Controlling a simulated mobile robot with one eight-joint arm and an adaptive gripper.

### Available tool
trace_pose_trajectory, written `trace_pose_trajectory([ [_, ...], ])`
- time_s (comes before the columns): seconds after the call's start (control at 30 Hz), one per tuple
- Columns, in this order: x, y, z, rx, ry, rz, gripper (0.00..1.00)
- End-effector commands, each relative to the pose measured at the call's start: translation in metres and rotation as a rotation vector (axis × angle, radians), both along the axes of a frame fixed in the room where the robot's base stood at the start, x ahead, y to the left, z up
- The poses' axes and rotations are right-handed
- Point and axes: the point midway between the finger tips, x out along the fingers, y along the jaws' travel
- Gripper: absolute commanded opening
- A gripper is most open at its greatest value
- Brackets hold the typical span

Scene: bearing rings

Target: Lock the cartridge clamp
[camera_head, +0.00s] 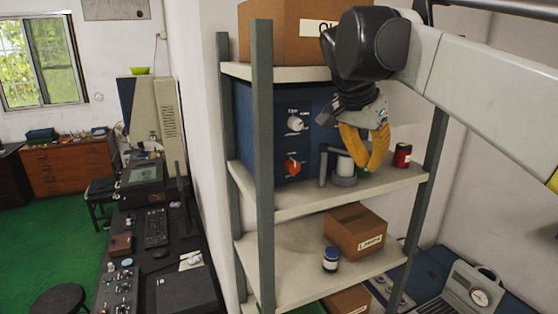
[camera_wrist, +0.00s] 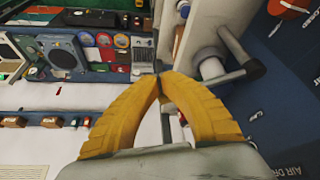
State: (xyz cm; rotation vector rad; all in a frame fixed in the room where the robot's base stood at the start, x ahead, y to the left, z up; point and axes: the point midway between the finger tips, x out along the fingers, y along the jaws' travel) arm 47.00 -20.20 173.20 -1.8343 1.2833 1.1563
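A blue cabinet (camera_head: 263,130) stands on the upper shelf. At its lower right a white cylinder (camera_head: 345,166) sits on a grey base, with a dark clamp lever (camera_head: 322,168) beside it. In the wrist view the white cylinder (camera_wrist: 211,64) and the dark lever (camera_wrist: 236,76) show right of my fingers, with the lever's end knob pointing right. My gripper (camera_head: 372,172) has yellow fingers just right of the cylinder in the head view. In the wrist view my gripper's fingertips (camera_wrist: 160,77) meet with nothing visible between them. I cannot tell whether the clamp is locked.
The cabinet front has a white knob (camera_head: 295,124) and a red knob (camera_head: 292,166). A red can (camera_head: 402,155) stands right of my gripper on the same shelf. A cardboard box (camera_head: 355,230) and a white-blue jar (camera_head: 330,259) sit below. Shelf posts (camera_head: 262,150) flank the space.

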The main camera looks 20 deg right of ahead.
Motion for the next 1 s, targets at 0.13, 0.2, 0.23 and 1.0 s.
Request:
trace_pose_trajectory([
  [0.13,0.006,-0.018,0.0,0.001,-0.002,0.131,0.0],
  [0.2,0.01,-0.025,0.0,0.001,-0.002,0.197,0.0],
  [0.23,0.012,-0.028,0.0,0.0,-0.002,0.226,0.0],
  [1.0,0.074,-0.08,0.001,0.0,-0.001,0.892,0.0],
])
